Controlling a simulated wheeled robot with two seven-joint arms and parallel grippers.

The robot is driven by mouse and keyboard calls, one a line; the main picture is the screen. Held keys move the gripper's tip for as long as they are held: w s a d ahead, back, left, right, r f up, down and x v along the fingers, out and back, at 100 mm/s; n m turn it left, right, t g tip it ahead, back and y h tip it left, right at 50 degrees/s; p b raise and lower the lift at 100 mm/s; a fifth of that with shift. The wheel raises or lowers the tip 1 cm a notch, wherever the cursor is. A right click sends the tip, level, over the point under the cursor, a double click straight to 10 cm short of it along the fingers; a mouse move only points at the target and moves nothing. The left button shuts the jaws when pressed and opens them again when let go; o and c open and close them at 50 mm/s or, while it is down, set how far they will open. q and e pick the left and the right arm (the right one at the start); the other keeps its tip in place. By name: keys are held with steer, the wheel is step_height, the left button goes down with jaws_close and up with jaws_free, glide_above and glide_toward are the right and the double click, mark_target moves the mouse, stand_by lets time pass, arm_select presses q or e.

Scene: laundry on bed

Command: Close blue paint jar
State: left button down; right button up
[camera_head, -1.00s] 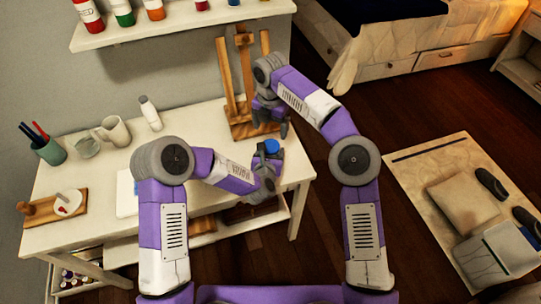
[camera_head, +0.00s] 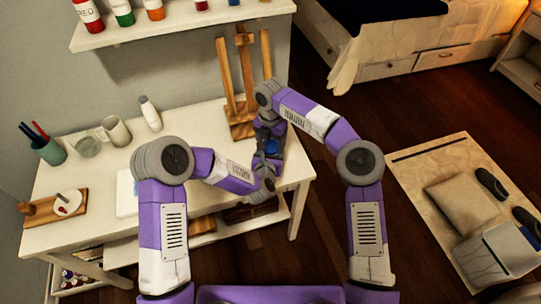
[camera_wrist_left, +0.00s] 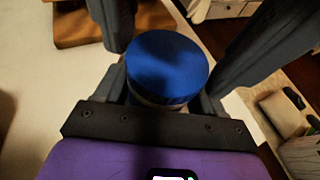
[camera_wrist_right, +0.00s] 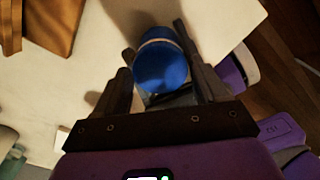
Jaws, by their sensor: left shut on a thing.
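The blue paint jar (camera_head: 272,147) is near the right end of the white table, partly hidden by my grippers in the head view. My left gripper (camera_head: 267,163) is shut on it low down. In the left wrist view the jar's round blue top (camera_wrist_left: 167,62) shows, with a greyish band under it. My right gripper (camera_head: 268,136) is at the jar from the far side. Its fingers stand apart on either side of the blue top (camera_wrist_right: 160,66) in the right wrist view, with a gap on at least one side. I cannot tell whether the lid is fully seated.
A wooden easel (camera_head: 241,121) stands just behind the grippers. A white bottle (camera_head: 150,113), a mug (camera_head: 114,131), a glass (camera_head: 87,146) and a brush cup (camera_head: 50,152) are at the table's left. A shelf (camera_head: 180,22) with paint jars is above.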

steer(key=c, duration=0.8)
steer(key=m, duration=0.3)
steer(key=o, duration=1.2)
steer(key=shift+r, duration=0.1)
step_height(320, 180, up, 4)
steer(key=shift+r, duration=0.2)
